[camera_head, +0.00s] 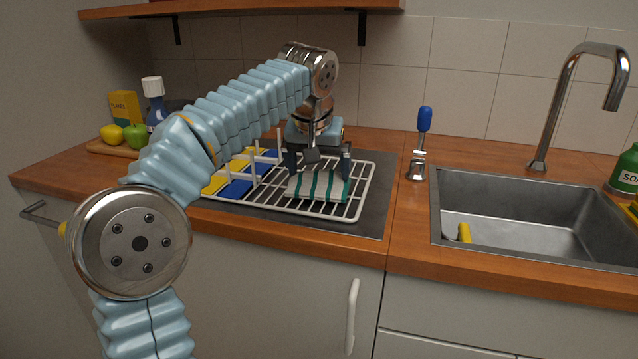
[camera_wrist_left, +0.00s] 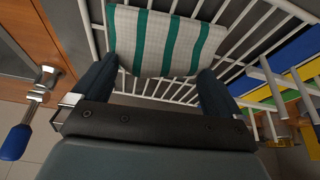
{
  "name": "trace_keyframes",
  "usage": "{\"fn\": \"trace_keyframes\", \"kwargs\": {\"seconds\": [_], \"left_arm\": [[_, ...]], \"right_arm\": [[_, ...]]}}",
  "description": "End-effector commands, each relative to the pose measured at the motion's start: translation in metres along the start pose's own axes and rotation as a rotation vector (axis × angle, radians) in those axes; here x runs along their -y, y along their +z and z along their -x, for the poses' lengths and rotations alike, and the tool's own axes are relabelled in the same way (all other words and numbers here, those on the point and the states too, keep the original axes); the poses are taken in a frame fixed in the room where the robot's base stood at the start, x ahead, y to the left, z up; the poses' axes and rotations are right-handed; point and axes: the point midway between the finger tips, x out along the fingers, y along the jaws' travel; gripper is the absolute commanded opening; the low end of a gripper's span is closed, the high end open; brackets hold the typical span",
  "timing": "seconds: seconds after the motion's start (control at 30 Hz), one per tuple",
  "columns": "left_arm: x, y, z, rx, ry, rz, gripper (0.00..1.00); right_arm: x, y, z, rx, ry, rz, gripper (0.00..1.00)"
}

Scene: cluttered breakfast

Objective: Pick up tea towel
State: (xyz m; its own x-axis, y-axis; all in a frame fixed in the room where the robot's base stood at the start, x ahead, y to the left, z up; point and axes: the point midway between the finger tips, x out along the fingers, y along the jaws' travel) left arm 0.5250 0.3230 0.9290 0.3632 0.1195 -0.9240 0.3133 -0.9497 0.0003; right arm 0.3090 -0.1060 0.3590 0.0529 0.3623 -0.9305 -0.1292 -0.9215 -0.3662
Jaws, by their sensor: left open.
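The tea towel (camera_head: 318,186), white with green stripes, lies folded on the white wire dish rack (camera_head: 359,196) on the counter. In the left wrist view the towel (camera_wrist_left: 165,43) lies across the rack wires, between and just beyond my fingertips. My left gripper (camera_head: 318,169) points down over the towel. Its two fingers show in the left wrist view (camera_wrist_left: 156,85), spread apart near the towel's near side edges, with nothing held. I cannot tell whether the fingers touch the towel. My right gripper is not in view.
A blue-handled tool in a metal holder (camera_head: 417,172) stands right of the rack. The sink (camera_head: 540,215) and tap (camera_head: 545,150) are further right. Fruit (camera_head: 112,134) and a bottle (camera_head: 154,105) are at the left.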

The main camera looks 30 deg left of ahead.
Motion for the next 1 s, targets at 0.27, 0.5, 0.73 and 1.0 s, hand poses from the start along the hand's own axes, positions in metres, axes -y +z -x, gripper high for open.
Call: {"fn": "trace_keyframes", "kwargs": {"seconds": [0.27, 0.5, 0.73, 1.0], "left_arm": [[0.0, 0.0, 0.0, 0.0, 0.0, 0.0, 0.65], [0.0, 0.0, 0.001, -0.001, 0.0, 0.0, 0.59], [-0.001, -0.006, 0.013, -0.003, 0.0, 0.0, 0.59], [-0.002, -0.027, 0.06, -0.005, 0.002, 0.0, 0.59]], "right_arm": [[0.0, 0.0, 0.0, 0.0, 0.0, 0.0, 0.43], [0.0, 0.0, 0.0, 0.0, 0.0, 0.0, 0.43], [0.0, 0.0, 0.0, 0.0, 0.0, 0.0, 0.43], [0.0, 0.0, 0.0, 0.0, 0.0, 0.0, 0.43]]}}
